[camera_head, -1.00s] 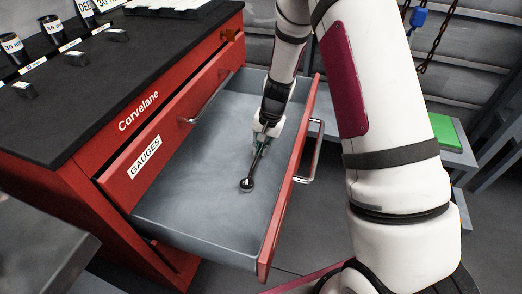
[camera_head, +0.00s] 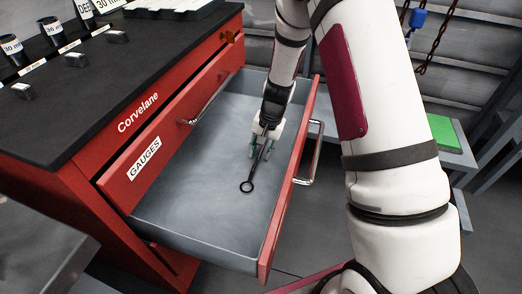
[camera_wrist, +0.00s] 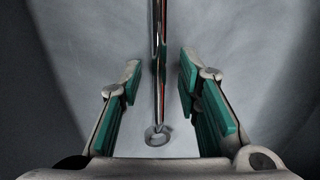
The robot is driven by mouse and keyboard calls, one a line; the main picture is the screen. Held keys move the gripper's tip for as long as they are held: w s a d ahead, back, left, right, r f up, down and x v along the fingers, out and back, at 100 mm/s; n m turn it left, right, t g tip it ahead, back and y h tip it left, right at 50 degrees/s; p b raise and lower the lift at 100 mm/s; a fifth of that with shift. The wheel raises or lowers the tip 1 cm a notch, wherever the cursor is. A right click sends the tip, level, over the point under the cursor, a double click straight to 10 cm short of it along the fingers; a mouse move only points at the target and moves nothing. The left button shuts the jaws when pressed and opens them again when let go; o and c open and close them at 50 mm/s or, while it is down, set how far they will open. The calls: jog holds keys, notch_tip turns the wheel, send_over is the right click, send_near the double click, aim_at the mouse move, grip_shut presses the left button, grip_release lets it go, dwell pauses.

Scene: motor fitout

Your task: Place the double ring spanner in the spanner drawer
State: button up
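The double ring spanner (camera_head: 247,186) lies on the floor of the open drawer (camera_head: 190,215), with one ring toward the drawer's near end. My gripper (camera_head: 265,152) is inside the drawer, low over the spanner's other part. In the wrist view my gripper (camera_wrist: 157,98) is open, with its green-padded fingers apart on both sides of the shank. The spanner's shank (camera_wrist: 159,60) runs between them with a gap on each side, and one ring shows near the palm. The far end of the spanner is hidden by my gripper in the head view.
The drawer's red front (camera_head: 287,200) with its metal handle (camera_head: 313,155) stands to the right of my gripper. Above is a drawer labelled GAUGES (camera_head: 145,158), on the red cabinet with a black top (camera_head: 95,85). The near part of the drawer floor is clear.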

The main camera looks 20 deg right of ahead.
notch_tip(320, 180, up, 12)
jog(key=s+d+p, duration=0.1)
jog(key=p, duration=0.1)
jog(key=shift+s+d+f+p, duration=0.15)
jog(key=shift+s+d+p, duration=0.05)
jog(key=shift+d+p, duration=0.2)
jog(key=s+a+r+n, duration=0.3)
jog(key=s+r+n, duration=0.1)
jog(key=s+r, duration=1.25)
jog(key=s+d+r+n+h, duration=0.1)
jog(key=s+r, duration=0.1)
jog(key=s, duration=0.8)
jog(key=s+r+n+h, duration=0.1)
jog(key=s+r+n, duration=0.1)
jog(key=s, duration=0.9)
jog(key=shift+d+r, duration=0.15)
jog(key=shift+d, duration=0.2)
